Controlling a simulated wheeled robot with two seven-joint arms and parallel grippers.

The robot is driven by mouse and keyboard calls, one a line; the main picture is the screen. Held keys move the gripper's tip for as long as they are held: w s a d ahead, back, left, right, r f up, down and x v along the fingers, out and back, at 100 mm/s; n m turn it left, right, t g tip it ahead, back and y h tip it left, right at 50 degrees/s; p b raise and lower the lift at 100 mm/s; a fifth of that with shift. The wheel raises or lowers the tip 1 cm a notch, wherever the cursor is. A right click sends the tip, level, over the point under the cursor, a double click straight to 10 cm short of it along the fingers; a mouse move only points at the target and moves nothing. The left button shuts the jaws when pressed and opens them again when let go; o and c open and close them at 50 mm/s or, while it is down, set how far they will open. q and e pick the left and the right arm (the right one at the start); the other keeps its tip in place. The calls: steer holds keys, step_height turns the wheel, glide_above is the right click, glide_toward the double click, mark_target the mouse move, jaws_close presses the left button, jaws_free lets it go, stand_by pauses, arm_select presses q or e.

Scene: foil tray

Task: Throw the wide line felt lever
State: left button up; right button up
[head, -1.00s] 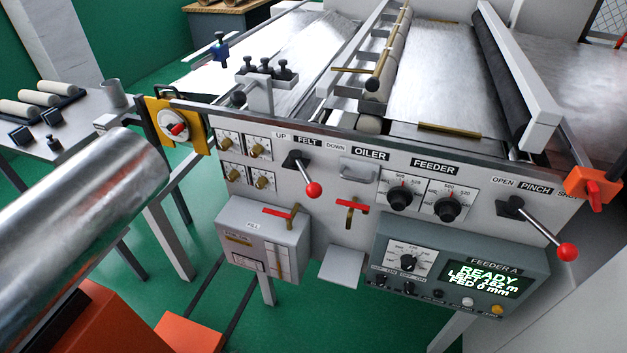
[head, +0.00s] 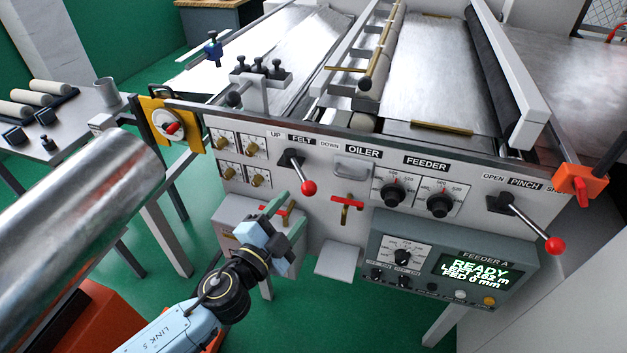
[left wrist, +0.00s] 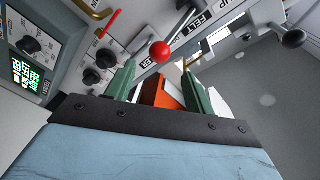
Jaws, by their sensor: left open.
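The felt lever (head: 297,170) sits on the machine's front panel under the FELT plate, between UP and DOWN. It has a black base and a red ball knob (head: 309,188), and it slants down to the right. In the left wrist view the red knob (left wrist: 160,50) shows just past the fingertips, between them in the picture. My left gripper (head: 284,222) is open, below and left of the knob and in front of the grey box. Its green fingers (left wrist: 158,76) are apart, with nothing visibly gripped. My right gripper is out of view.
A red-handled valve (head: 347,202) is right of the knob. The pinch lever (head: 527,222) is far right, above the feeder display box (head: 450,262). The grey box (head: 232,212) with another red handle is partly hidden by my gripper. A large metal cylinder (head: 80,225) fills the left.

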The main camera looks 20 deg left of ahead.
mark_target(308, 191)
arm_select(q)
steer(key=p+x, duration=0.1)
steer(key=x, duration=0.9)
steer(key=shift+w, duration=0.1)
steer(key=shift+c, duration=0.4)
steer(key=shift+f, duration=0.1)
jaws_close()
